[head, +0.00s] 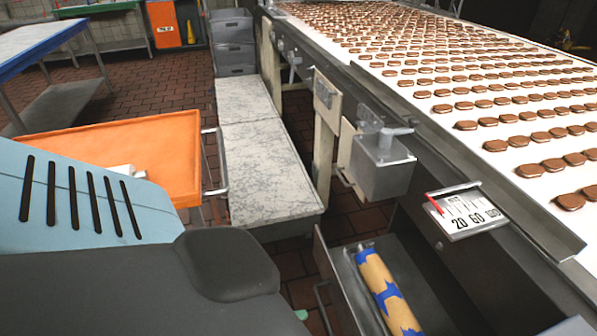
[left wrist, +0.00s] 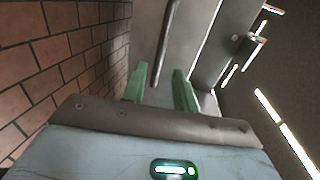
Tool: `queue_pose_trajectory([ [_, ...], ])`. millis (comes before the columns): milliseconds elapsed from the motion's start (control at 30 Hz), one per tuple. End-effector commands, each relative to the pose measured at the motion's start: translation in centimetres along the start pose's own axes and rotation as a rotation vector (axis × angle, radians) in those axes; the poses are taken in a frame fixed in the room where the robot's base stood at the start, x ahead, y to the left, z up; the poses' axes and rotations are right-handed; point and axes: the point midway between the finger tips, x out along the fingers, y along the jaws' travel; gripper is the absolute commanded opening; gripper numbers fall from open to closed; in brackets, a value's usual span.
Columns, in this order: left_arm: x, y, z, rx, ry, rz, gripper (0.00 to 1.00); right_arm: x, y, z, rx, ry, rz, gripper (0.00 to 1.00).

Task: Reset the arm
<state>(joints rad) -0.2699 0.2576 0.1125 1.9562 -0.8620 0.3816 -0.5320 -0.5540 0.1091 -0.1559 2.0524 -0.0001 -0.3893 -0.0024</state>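My left arm fills the lower left of the head view, with a blue slotted cover and a dark grey part. A small green piece just beyond its dark edge looks like a fingertip of my left gripper; the rest is hidden behind the arm. In the left wrist view, my left gripper (left wrist: 160,72) shows two green fingers standing apart. My right gripper is not seen.
A conveyor (head: 408,82) carries many brown cookies. Below it, an open metal drawer (head: 345,277) holds a blue-and-tan roll (head: 384,290). A gauge plate (head: 465,212), grey box (head: 383,167), orange tray (head: 120,150) and marble-topped bench (head: 265,175) stand around the arm.

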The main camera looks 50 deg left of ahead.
Motion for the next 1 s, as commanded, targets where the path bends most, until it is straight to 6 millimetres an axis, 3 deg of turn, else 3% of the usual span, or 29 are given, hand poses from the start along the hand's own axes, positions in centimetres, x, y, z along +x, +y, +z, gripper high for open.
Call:
queue_pose_trajectory([
  [567, -0.2, 0.3, -0.2, -0.053, -0.02, 0.01, 0.29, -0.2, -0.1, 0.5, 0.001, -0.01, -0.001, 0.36],
  [667, -1.0, 1.6, -0.8, -0.229, -0.087, 0.044, 0.29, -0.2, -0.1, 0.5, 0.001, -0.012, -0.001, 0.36],
  [767, -2.7, 4.1, -2.1, -0.529, -0.204, 0.115, 0.29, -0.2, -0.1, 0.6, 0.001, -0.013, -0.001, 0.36],
  [1000, -8.4, 11.0, -8.9, -1.273, -0.516, 0.36, 0.29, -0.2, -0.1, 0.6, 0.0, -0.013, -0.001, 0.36],
])
